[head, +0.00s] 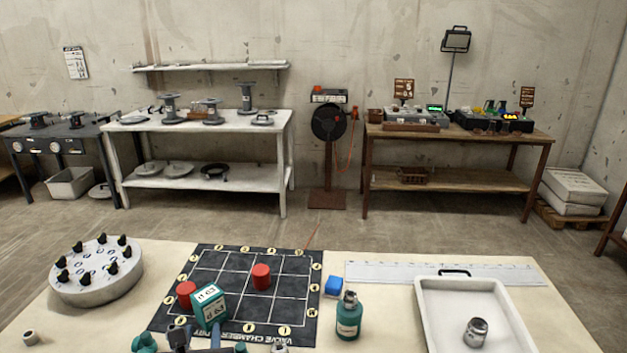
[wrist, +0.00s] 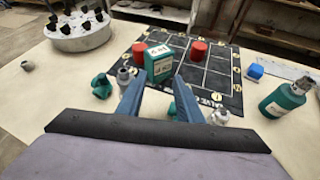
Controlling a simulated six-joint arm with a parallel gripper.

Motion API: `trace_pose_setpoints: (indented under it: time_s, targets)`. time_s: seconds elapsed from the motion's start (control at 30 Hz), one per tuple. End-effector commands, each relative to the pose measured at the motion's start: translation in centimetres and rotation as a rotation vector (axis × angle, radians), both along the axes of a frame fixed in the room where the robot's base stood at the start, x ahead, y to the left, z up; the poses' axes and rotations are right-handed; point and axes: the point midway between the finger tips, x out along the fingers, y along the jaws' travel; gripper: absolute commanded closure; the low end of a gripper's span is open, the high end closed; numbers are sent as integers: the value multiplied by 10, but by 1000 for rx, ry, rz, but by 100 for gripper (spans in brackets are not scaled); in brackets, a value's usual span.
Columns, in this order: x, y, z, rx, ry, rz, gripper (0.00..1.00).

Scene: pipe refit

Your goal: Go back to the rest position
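My gripper (wrist: 159,80) shows in the wrist view with its two blue fingers apart and nothing held between them. A teal and white cube marked "d 63" (wrist: 160,62) stands beyond the fingertips on the dark grid mat (wrist: 215,92). The cube also shows in the head view (head: 210,304). Two red cylinders (head: 261,276) (head: 186,294) stand on the mat near the cube. Part of a finger shows at the bottom edge of the head view; the rest of the gripper is cut off there.
Teal and grey fittings (wrist: 102,87) lie close around the fingers. A round plate with black knobs (head: 96,280) is at left. A blue block (head: 333,285), a teal bottle (head: 349,318) and a white tray (head: 440,327) holding a metal jar (head: 475,331) are at right. Workbenches stand behind.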

Motion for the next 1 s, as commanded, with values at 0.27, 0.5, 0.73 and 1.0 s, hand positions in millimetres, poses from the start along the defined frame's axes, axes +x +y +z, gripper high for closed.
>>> trace_pose_setpoints:
  time_s: [0.27,0.5,0.73,1.0]
  targets:
    - [47,-169,-9,256,232,-615,67]
    - [9,-324,-26,636,406,-1340,67]
    - [-70,-401,-37,1094,468,-2046,67]
    - [-127,-411,-36,1573,425,-2629,67]
